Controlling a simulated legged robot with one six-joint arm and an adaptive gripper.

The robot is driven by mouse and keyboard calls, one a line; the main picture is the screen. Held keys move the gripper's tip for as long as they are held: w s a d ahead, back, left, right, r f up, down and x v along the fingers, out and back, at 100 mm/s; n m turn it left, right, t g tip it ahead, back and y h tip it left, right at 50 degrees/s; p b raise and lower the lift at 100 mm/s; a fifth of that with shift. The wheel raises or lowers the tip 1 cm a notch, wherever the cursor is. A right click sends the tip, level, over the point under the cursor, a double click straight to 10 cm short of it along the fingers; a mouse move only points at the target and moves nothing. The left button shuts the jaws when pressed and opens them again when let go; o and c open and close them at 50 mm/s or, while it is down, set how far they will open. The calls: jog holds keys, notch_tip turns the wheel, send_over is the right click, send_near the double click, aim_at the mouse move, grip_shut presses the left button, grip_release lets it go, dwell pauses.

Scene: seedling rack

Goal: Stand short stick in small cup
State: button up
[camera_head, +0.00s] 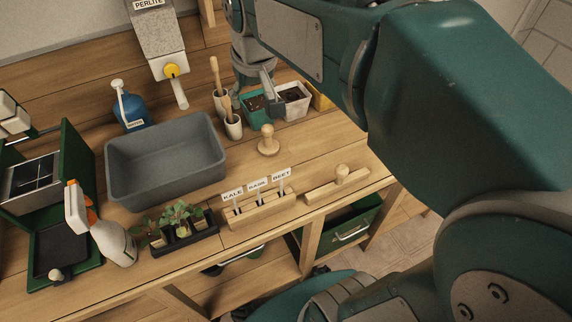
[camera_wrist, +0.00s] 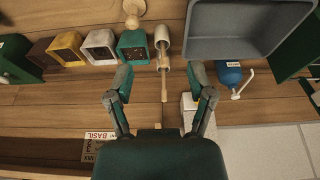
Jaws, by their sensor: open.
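Two pale cups stand close together on the wooden bench, each with a wooden stick in it. In the head view, the front cup (camera_head: 234,130) holds the shorter stick (camera_head: 227,105), leaning slightly, and the back cup (camera_head: 220,112) holds the longer stick (camera_head: 215,73). In the wrist view, the front cup (camera_wrist: 161,34) is above and the back cup (camera_wrist: 165,64) below it, its stick (camera_wrist: 164,88) pointing down the picture. My gripper (camera_wrist: 162,82) is open and empty; the cups show between its spread fingers. In the head view, it is partly hidden by my arm.
Several square pots (camera_head: 254,108) stand close right of the cups. A grey tub (camera_head: 165,160) and blue bottle (camera_head: 132,106) are to the left. A wooden knob tool (camera_head: 268,141) stands in front. A label rack (camera_head: 260,208) and seedling tray (camera_head: 184,238) line the front edge.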

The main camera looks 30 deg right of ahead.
jog(key=s+f+t, duration=0.1)
jog(key=s+f, duration=0.1)
jog(key=s, duration=0.5)
jog(key=s+f+t, duration=0.1)
jog(key=s+f, duration=0.2)
jog(key=s, duration=0.4)
jog(key=shift+f, duration=0.25)
